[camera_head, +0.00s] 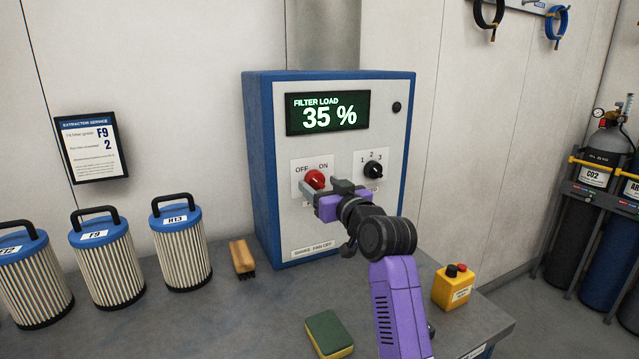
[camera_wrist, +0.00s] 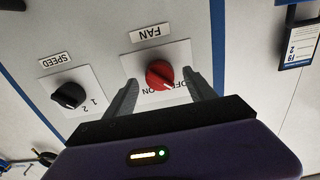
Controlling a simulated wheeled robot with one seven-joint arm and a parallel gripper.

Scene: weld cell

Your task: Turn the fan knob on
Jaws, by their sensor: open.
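The red fan knob (camera_head: 314,179) sits on the front of the blue and white extractor cabinet (camera_head: 262,170), under OFF and ON labels. In the wrist view, where the panel appears upside down, the red knob (camera_wrist: 159,75) seems turned towards the OFF side. My gripper (camera_head: 322,186) is at the panel in the head view, partly covering the knob's plate. In the wrist view my open gripper (camera_wrist: 160,86) has one finger on each side of the knob, with gaps showing. Whether the fingertips touch the panel is unclear.
A black speed knob (camera_head: 373,170) is just right of my gripper. The display (camera_head: 328,113) above reads FILTER LOAD 35 %. Filters (camera_head: 180,247), a brush (camera_head: 242,257), a sponge (camera_head: 329,334) and a yellow button box (camera_head: 453,287) stand on the bench (camera_head: 270,300).

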